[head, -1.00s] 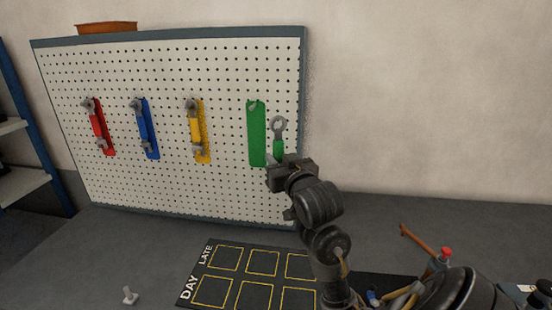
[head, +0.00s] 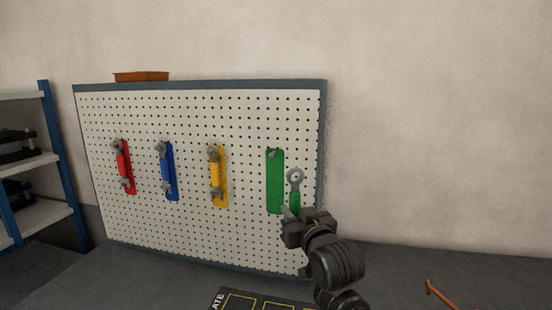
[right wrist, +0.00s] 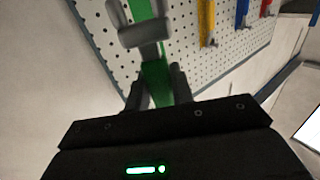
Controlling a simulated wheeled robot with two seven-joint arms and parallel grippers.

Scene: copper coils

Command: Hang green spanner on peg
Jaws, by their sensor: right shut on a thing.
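The green spanner (head: 295,190) is upright in my right gripper (head: 292,212), ring end up, just right of the green outline (head: 275,180) on the pegboard. A peg (head: 272,153) shows at the top of that outline, and the spanner's ring is apart from it, lower and to the right. My left gripper is not in view.
The pegboard (head: 240,120) holds a red spanner (head: 123,165), a blue spanner (head: 167,172) and a yellow spanner (head: 216,172) on their outlines. An orange tray (head: 142,76) sits on top of it. A blue-framed shelf (head: 45,150) stands at left. The wall at right is bare.

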